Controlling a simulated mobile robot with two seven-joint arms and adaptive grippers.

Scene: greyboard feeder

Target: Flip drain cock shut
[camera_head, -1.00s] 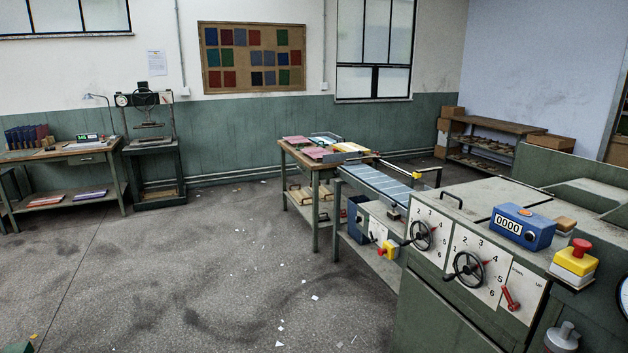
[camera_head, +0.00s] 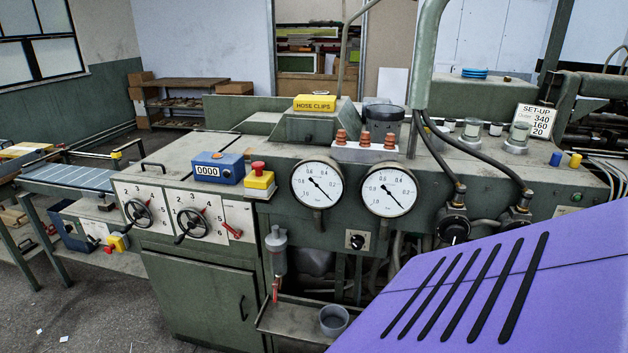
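A grey filter bowl (camera_head: 277,252) hangs on the front of the green machine, below the yellow-and-red stop button. Under it is a small drain cock with a red lever (camera_head: 276,290). The lever appears to point down, but it is too small to tell for sure whether the cock is open or shut. A grey cup (camera_head: 333,320) stands to its right in a shallow metal tray (camera_head: 285,321). Neither of my grippers is in view.
A large purple slotted panel (camera_head: 400,318) hides the lower right; I cannot tell what it belongs to. Two gauges (camera_head: 317,185), handwheels (camera_head: 192,222) and a red lever on the scale plate (camera_head: 232,231) line the machine front.

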